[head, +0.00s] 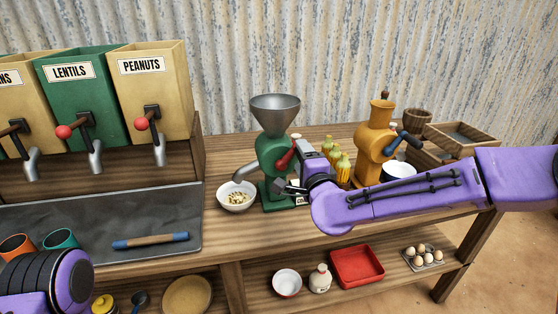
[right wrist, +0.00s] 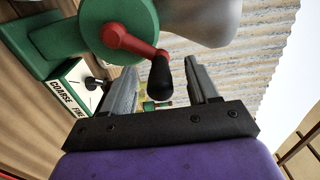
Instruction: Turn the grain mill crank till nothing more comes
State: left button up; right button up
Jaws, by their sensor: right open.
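The green grain mill (head: 268,152) with a grey hopper (head: 275,103) stands on the wooden counter. Its red crank (head: 286,156) shows on its right side. In the right wrist view the crank arm (right wrist: 130,42) ends in a black handle (right wrist: 160,78). My right gripper (head: 283,186) is at the mill's right side, fingers open. In the right wrist view the handle appears between the two fingers (right wrist: 162,68); I cannot tell whether they touch it. A white bowl (head: 236,203) with some pale grain sits under the spout (head: 243,173). My left gripper is out of view.
Dispensers, including PEANUTS (head: 150,92), stand at left. A coarse/fine label (right wrist: 66,97) is at the mill's base.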

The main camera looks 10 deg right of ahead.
jog(key=s, duration=0.7)
jog(key=shift+d, duration=0.1)
jog(key=s+d+f+n+g+h, duration=0.1)
jog(key=s+d+f+n+g, duration=0.15)
jog(key=f, duration=0.65)
jog(key=s+d+f+n+g, duration=0.1)
jog(key=s+f+n+g, duration=0.2)
jog(key=f, duration=0.7)
jog(key=s+d+f+n+g+h, duration=0.15)
jog(key=s+f, duration=0.25)
jog(key=f, duration=0.5)
jog(key=s+d+f+n+g, duration=0.2)
jog(key=s+d+f+g, duration=0.2)
jog(key=s+f, duration=0.4)
jog(key=s+d+f+n+g+h, duration=0.1)
jog(key=s+d+f+g, duration=0.2)
jog(key=s+f, duration=0.5)
jog(key=s+d, duration=0.1)
jog(key=s, duration=0.7)
jog(key=shift+s+f+n+g, duration=0.15)
jog(key=shift+f+n+g, duration=0.05)
jog(key=shift+n+g, duration=0.2)
jog(key=shift+d+h, duration=0.1)
jog(key=shift+h, duration=0.15)
